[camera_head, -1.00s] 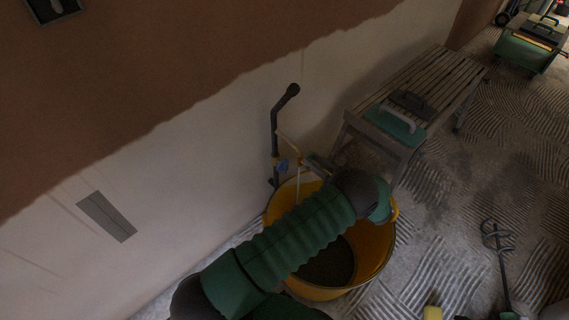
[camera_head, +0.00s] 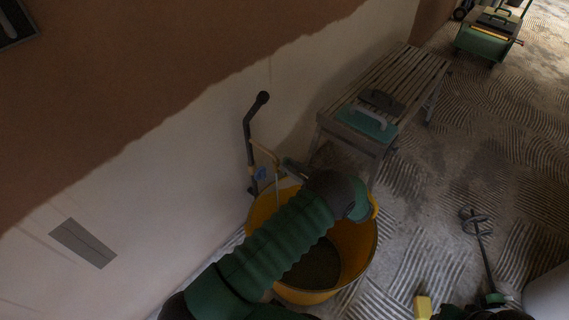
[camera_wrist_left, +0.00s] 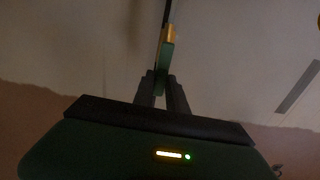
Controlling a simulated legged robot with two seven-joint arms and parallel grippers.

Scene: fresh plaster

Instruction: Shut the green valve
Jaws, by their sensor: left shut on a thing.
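The green valve's lever (camera_wrist_left: 167,54) shows in the left wrist view, with a yellow part at its top. My left gripper (camera_wrist_left: 162,86) is shut on its lower end. In the head view my green-sleeved left arm reaches over a yellow tub, and the left gripper (camera_head: 286,165) is beside the thin pipework (camera_head: 264,152) at the wall. The green lever cannot be made out there. A blue part (camera_head: 261,174) sits on the pipework, left of the gripper. I cannot make out my right gripper.
The yellow tub (camera_head: 368,253) stands below my arm, holding dark material. A slatted bench (camera_head: 388,78) with trowels stands along the wall. A mixing paddle (camera_head: 481,243) and a yellow block (camera_head: 423,306) are at lower right. A green cart (camera_head: 486,42) stands far right.

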